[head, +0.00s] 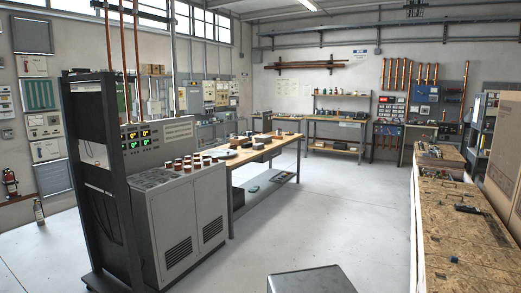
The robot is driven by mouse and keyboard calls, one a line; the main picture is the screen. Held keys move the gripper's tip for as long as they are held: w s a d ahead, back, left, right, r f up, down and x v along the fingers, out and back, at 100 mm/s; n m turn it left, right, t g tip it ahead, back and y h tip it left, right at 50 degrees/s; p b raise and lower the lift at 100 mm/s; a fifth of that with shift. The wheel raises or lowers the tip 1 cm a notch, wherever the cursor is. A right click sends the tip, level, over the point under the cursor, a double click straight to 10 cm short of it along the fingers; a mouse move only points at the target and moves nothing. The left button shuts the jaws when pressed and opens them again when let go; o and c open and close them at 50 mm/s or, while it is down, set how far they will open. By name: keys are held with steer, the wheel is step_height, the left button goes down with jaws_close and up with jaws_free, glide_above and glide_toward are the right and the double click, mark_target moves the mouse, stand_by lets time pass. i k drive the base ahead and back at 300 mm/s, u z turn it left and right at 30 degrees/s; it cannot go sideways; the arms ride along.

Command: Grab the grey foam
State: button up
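I cannot pick out the grey foam for sure. Several small blocks and boxes lie on the wooden workbench (285,144) in the middle, some greyish or dark, too small to tell apart. My gripper is not in view, so I cannot see whether it is open or shut.
A grey control console (178,215) with a dark open rack (92,170) stands at the left front. A long chipboard-topped bench (455,235) with small parts runs along the right, beside a large cardboard box (505,150). Clear concrete floor (350,215) lies between them.

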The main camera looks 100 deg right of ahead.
mark_target(258, 146)
steer(key=i, duration=1.1)
steer(key=u, duration=1.15)
steer(key=k, duration=0.15)
steer(key=z, duration=2.9)
steer(key=k, duration=0.1)
steer(key=z, duration=0.95)
